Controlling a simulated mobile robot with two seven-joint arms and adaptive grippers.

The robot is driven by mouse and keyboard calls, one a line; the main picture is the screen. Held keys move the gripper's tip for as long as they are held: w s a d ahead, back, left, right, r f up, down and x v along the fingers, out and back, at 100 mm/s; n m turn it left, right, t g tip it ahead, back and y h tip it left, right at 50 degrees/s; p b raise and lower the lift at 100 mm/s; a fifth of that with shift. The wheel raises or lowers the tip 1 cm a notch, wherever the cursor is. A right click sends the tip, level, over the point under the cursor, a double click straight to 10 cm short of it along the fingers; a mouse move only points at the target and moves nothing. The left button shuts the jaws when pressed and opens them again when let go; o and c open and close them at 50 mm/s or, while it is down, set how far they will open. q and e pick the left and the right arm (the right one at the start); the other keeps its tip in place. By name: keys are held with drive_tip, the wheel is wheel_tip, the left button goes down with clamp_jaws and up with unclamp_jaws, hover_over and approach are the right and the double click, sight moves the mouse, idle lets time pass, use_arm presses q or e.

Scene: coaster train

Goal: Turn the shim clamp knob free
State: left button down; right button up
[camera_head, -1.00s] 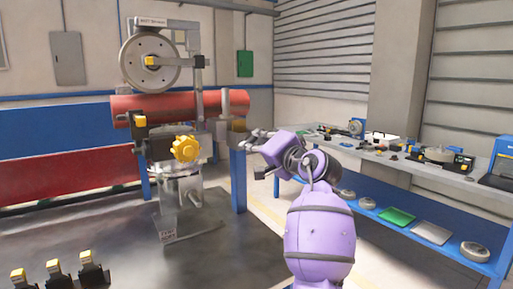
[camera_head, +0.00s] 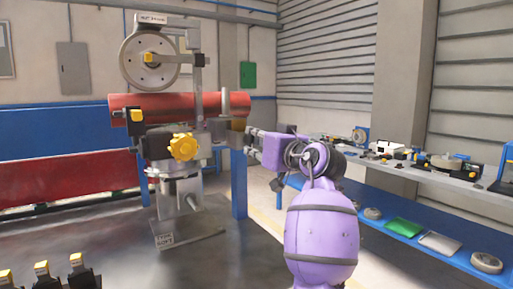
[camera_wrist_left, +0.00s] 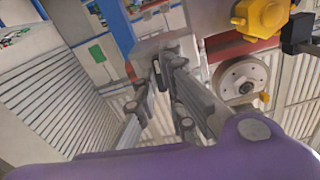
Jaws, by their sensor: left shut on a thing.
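The yellow lobed knob (camera_head: 184,147) is on the front of the machine, below the red roller (camera_head: 170,106). It also shows at the top right of the left wrist view (camera_wrist_left: 262,14). My left gripper (camera_head: 250,146) is to the right of the knob and apart from it, beside the blue post (camera_head: 239,185). In the left wrist view its fingers (camera_wrist_left: 163,78) are shut on a grey block (camera_wrist_left: 155,43); the exact contact is hard to make out. My right gripper is not in view.
A grey wheel (camera_head: 149,60) stands above the roller. Several black holders with yellow tops (camera_head: 43,270) are at the lower left. A workbench with parts (camera_head: 400,155) and a blue lower shelf (camera_head: 392,222) runs along the right. Open floor lies before the machine.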

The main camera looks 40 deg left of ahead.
use_arm(q)
drive_tip(key=shift+f+n, duration=0.1)
drive_tip(key=shift+n, duration=0.5)
drive_tip(key=shift+n+b, duration=0.3)
drive_tip(key=shift+b, duration=0.05)
drive_tip(key=c, duration=1.8)
unclamp_jaws()
drive_tip(key=shift+c, duration=0.2)
drive_tip(key=v, duration=1.2)
